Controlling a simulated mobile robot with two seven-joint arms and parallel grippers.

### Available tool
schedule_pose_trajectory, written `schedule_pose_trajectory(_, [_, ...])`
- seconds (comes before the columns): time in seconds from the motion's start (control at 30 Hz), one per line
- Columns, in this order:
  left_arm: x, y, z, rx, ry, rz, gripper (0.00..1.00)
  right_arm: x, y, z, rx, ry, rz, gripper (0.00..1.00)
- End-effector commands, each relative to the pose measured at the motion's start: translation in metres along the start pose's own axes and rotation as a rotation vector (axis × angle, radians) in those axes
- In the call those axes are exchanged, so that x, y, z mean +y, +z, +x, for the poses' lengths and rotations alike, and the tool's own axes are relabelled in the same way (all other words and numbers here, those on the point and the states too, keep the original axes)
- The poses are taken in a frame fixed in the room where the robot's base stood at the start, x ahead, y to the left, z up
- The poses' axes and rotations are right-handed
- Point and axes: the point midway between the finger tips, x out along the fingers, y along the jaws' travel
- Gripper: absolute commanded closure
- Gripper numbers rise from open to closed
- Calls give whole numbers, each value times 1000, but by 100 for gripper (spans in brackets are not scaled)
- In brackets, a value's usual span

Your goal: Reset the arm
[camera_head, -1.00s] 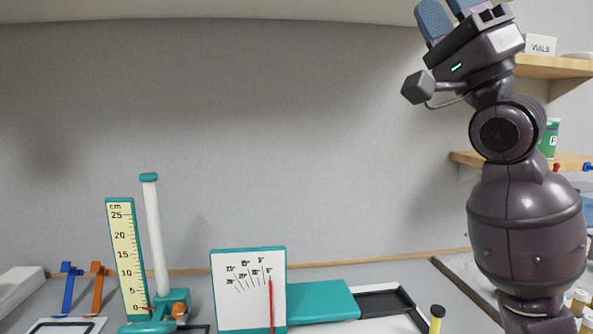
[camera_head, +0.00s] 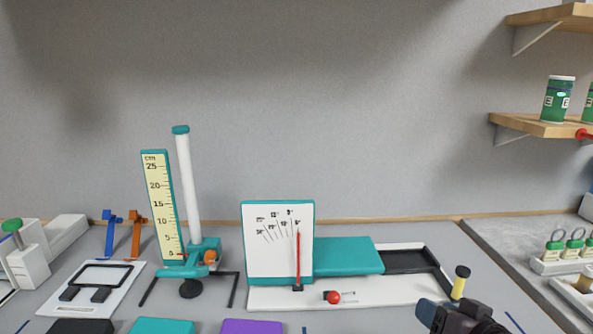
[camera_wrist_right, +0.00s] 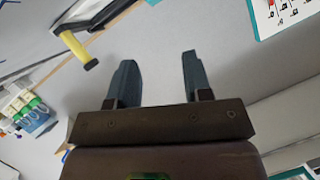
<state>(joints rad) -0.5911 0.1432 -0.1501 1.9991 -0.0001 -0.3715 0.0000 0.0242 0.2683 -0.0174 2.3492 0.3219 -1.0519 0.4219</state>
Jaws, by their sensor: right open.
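My right gripper (camera_head: 440,314) shows at the lower right edge of the head view, above the bench, with only its upper part in frame. In the right wrist view its two blue-grey fingers (camera_wrist_right: 157,62) stand apart with nothing between them. The gripper is open and empty. My left gripper is in neither view.
A white dial board (camera_head: 278,275) with a red needle stands beside a teal block (camera_head: 347,256). A ruler stand (camera_head: 163,208) is to its left. A yellow-and-black piece (camera_head: 460,282) stands near my right gripper. Green-labelled bottles (camera_head: 574,245) are at the right, below shelves (camera_head: 549,126).

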Motion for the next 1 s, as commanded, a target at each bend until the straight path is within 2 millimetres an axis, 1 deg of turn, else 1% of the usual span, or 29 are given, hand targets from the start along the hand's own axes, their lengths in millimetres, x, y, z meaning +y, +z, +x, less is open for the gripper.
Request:
schedule_pose_trajectory(0.03, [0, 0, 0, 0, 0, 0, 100, 11, 28, -8, -67, 48, -18, 54])
schedule_pose_trajectory(0.07, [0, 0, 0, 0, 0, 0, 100, 17, 43, -13, -107, 75, -33, 54])
schedule_pose_trajectory(0.1, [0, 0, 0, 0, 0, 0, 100, 25, 62, -21, -161, 111, -53, 54])
schedule_pose_trajectory(0.17, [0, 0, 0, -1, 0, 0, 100, 35, 91, -34, -242, 160, -82, 54])
schedule_pose_trajectory(0.2, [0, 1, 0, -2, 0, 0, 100, 42, 110, -45, -299, 193, -101, 54])
schedule_pose_trajectory(0.3, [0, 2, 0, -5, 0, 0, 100, 55, 152, -72, -436, 260, -143, 54])
schedule_pose_trajectory(0.4, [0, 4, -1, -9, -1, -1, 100, 64, 183, -97, -548, 308, -174, 54])
schedule_pose_trajectory(0.6, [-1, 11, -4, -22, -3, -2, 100, 72, 223, -137, -712, 365, -213, 54])
schedule_pose_trajectory(0.9, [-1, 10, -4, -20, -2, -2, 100, 77, 263, -188, -907, 416, -244, 54])
schedule_pose_trajectory(1.0, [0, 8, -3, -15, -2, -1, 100, 81, 265, -176, -863, 407, -255, 54])
